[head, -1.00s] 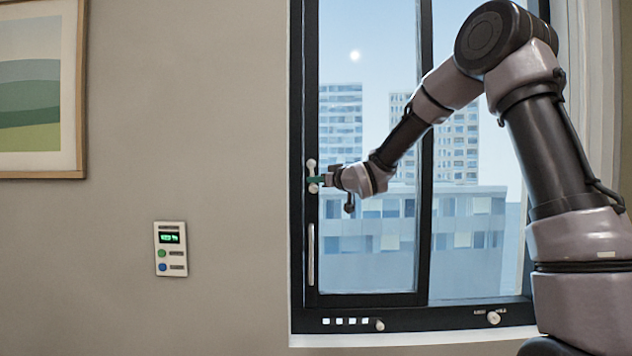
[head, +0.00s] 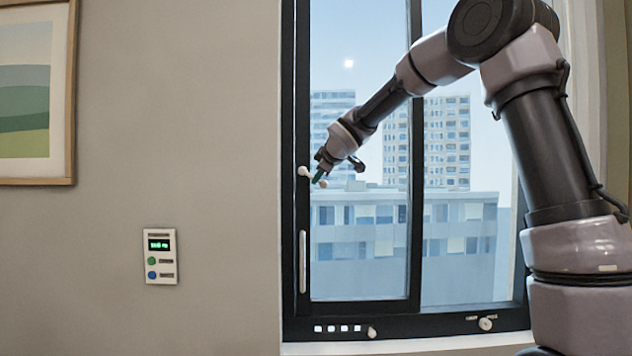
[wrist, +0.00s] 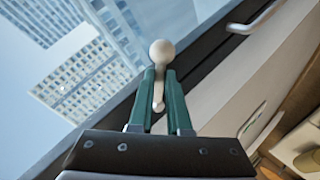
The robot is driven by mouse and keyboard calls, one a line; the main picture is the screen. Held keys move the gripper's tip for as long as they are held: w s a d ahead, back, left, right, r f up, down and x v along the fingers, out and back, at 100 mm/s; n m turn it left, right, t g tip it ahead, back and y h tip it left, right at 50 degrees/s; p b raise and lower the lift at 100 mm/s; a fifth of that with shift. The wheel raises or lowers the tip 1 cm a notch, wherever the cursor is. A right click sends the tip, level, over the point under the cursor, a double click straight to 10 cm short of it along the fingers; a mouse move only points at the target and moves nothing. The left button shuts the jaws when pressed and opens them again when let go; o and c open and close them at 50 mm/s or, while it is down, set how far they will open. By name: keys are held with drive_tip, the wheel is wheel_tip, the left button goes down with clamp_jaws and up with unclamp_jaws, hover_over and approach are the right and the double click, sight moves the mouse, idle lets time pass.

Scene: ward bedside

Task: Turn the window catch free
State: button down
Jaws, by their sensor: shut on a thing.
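The window catch (head: 305,171) is a small pale lever on the black frame at the left side of the window. Its lever slants down and to the right, toward the glass, with a round knob (head: 323,184) at its end. My gripper (head: 318,177) is at the lever with its green fingers. In the wrist view, the gripper (wrist: 161,75) is shut on the catch's lever, and the round knob (wrist: 162,52) sticks out past the fingertips. The part of the lever between the fingers is partly hidden.
A long pale handle (head: 303,262) is on the frame below the catch. The bottom rail has small white squares and two knobs (head: 372,333) (head: 487,324). A wall panel (head: 160,256) and a picture (head: 30,95) are on the left wall.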

drive_tip(key=shift+r+n+h, duration=0.7)
drive_tip(key=shift+n+h, duration=0.2)
drive_tip(key=shift+h, duration=0.15)
drive_tip(key=shift+r+n+h, duration=0.7)
drive_tip(key=shift+n+h, duration=0.2)
drive_tip(key=shift+h, duration=0.15)
drive_tip(key=c, duration=0.9)
unclamp_jaws()
drive_tip(key=shift+o, duration=0.2)
drive_tip(key=shift+s+r, duration=0.1)
drive_tip(key=v, duration=1)
drive_tip(key=shift+s+r, duration=0.15)
drive_tip(key=shift+r, duration=0.15)
